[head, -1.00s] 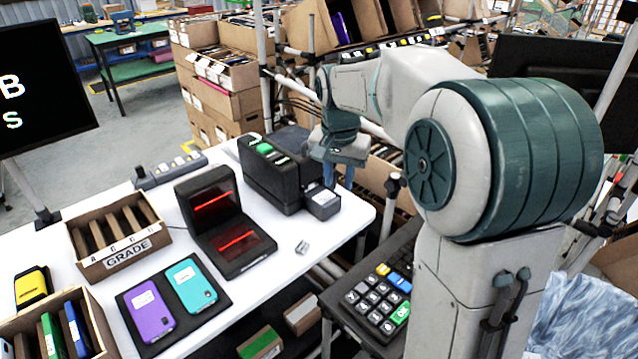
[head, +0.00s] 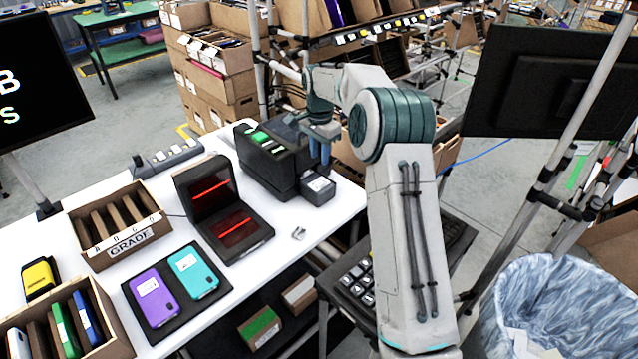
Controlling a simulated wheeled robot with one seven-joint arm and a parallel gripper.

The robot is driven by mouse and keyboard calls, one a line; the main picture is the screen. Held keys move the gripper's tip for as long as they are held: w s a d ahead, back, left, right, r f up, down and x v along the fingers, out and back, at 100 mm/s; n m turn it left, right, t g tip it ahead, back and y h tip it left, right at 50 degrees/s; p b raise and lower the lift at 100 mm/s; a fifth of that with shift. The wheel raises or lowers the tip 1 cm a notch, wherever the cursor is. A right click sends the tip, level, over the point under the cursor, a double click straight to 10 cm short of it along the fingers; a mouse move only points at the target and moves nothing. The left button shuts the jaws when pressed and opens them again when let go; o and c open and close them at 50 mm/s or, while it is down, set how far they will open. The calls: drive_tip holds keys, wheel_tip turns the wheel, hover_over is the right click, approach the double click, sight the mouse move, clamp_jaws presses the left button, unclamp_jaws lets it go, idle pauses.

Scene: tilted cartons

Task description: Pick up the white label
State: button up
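A small, slightly curled white label (head: 298,233) lies on the white table near its right front edge. Another white label shows on the small dark box (head: 318,188) at the front of the black printer-like machine (head: 268,165). My gripper (head: 319,164) points down just behind and above that small box, right of the machine. Its two blue-grey fingers look apart, with nothing seen between them. The fingertips are partly hard to make out against the dark machine.
A black scanner stand with red lines (head: 222,212) is left of the loose label. Purple (head: 155,297) and teal (head: 194,274) phones lie on a dark mat. A GRADE box (head: 120,222) stands behind them. A lined bin (head: 560,310) is at right.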

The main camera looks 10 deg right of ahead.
hover_over(321, 184)
drive_tip(key=f, duration=0.4)
drive_tip(key=shift+w+a+f, duration=0.2)
drive_tip(key=shift+f, duration=0.05)
drive_tip(key=shift+s+d+f+p, duration=0.15)
drive_tip(key=shift+f+p, duration=0.45)
drive_tip(key=shift+f, duration=0.75)
drive_tip(key=shift+s+d+f+p, duration=0.1)
drive_tip(key=shift+f+p, duration=0.5)
drive_tip(key=shift+f, duration=0.75)
clamp_jaws()
